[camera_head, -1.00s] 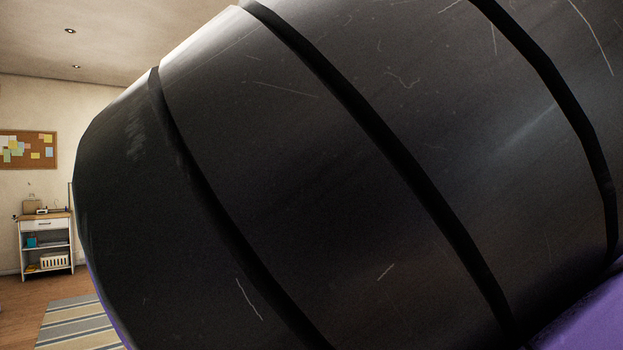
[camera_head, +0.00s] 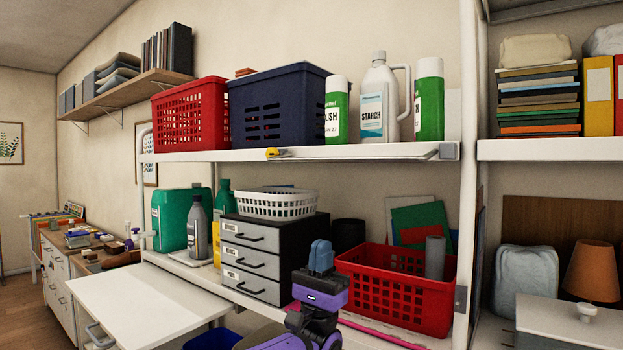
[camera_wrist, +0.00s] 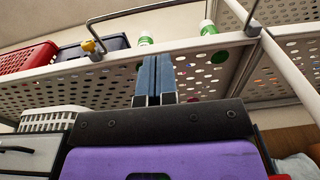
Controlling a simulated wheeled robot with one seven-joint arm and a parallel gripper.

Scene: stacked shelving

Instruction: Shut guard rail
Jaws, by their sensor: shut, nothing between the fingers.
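The guard rail (camera_head: 360,157) is a thin metal bar at the front edge of the upper shelf (camera_head: 200,156). In the head view it lies about level with the shelf board, below the bottles, apparently folded outward. A yellow piece (camera_head: 273,153) sits at its left end. In the wrist view the rail (camera_wrist: 130,13) is a bent bar past the perforated shelf's front edge, with the yellow piece (camera_wrist: 92,46) at left. My gripper (camera_head: 321,244) is below the upper shelf, blue fingers pointing up, shut and empty. Its fingers show in the wrist view (camera_wrist: 155,58), apart from the rail.
A red basket (camera_head: 190,115), a navy basket (camera_head: 275,105) and bottles (camera_head: 380,100) stand on the upper shelf. Below are a drawer unit (camera_head: 250,262), a white basket (camera_head: 277,203) and a red crate (camera_head: 400,298) behind my gripper. A white post (camera_head: 468,180) stands at right.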

